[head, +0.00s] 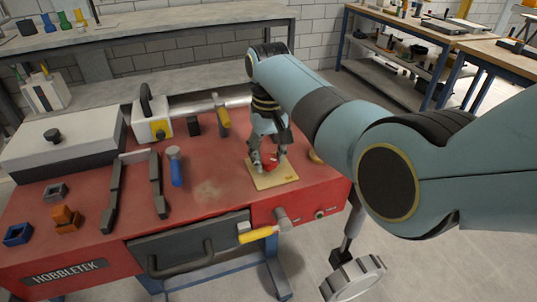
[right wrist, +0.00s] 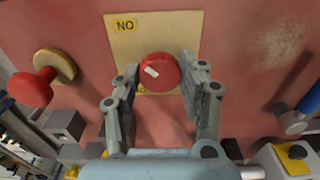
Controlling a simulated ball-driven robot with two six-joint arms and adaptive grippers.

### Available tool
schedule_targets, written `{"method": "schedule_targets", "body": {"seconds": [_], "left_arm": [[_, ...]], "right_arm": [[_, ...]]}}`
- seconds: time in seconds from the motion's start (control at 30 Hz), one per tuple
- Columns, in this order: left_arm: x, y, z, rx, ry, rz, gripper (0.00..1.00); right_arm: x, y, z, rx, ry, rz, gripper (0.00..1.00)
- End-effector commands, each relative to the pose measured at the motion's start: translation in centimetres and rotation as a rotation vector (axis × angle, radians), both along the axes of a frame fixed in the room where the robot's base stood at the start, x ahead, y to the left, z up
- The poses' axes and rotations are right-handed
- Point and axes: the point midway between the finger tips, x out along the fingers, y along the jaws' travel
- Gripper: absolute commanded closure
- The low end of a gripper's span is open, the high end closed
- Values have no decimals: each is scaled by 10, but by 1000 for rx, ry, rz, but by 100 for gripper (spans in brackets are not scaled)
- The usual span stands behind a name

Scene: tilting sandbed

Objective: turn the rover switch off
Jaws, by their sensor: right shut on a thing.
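The rover switch is a red round knob (right wrist: 163,76) with a white mark on its face, on a beige square plate (right wrist: 180,30). The mark slants, its upper end toward the picture's left. A yellow label (right wrist: 125,26) on the plate reads as "NO" in the right wrist view. In the head view the knob (head: 270,160) and plate (head: 284,181) are on the right part of the red bench top. My right gripper (head: 264,164) comes down over the plate, shut on the knob, one finger on each side. It also shows in the right wrist view (right wrist: 160,70).
A red mushroom button on a yellow base (right wrist: 32,90) stands beside the plate. A blue-handled tool (head: 177,168), a yellow-handled lever (head: 222,118) and dark bars (head: 115,195) are on the red bench (head: 210,225).

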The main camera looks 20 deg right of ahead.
Motion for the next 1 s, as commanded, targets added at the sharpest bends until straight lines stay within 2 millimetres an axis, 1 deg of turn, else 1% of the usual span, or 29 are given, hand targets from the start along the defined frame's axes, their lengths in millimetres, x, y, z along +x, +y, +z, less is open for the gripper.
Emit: {"method": "schedule_targets", "body": {"seconds": [0.17,0.37,0.7,1.0], "left_arm": [[0,0,3,0,-1,0,60],[1,0,14,0,-2,0,60],[2,0,39,0,-3,0,60],[3,0,55,0,-4,0,60]], "right_arm": [[0,0,1,0,1,22,91],[0,0,3,0,1,111,91],[0,0,4,0,1,402,91],[1,0,3,0,1,687,91]]}}
